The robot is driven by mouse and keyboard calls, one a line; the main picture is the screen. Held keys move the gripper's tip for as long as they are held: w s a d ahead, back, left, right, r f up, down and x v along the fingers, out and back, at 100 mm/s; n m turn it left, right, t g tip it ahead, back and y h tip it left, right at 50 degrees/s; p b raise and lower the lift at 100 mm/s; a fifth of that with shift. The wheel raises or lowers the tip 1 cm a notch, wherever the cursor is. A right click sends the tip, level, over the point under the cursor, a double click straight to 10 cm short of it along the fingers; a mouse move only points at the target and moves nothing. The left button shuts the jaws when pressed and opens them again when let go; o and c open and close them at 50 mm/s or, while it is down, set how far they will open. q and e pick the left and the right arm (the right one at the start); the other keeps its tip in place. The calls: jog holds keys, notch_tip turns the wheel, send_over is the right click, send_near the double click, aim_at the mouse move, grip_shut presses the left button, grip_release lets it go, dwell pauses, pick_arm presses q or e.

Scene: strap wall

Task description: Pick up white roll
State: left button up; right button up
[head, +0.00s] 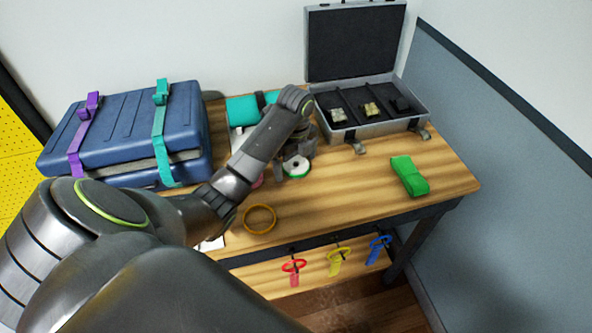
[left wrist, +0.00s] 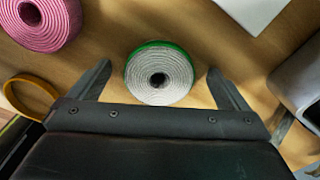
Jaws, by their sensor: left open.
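The white roll (left wrist: 159,76) is a coiled strap with a green edge and a dark hole in its middle. In the left wrist view it lies on the wooden table between the two fingers of my left gripper (left wrist: 158,82), with a gap on each side. In the head view the white roll (head: 297,166) is on the table just below my left gripper's wrist, partly covered by it. My left gripper is open and empty. My right gripper is not in view.
A pink roll (left wrist: 42,22) and an orange ring (left wrist: 32,97) lie to the left of the white roll. A blue case (head: 130,130) stands at the left and an open grey case (head: 370,125) at the back. A green strap bundle (head: 409,175) lies right. The table's front right is clear.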

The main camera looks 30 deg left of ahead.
pick_arm(q)
jog(key=shift+c, duration=0.5)
jog(key=c, duration=0.7)
jog(key=shift+o, duration=0.2)
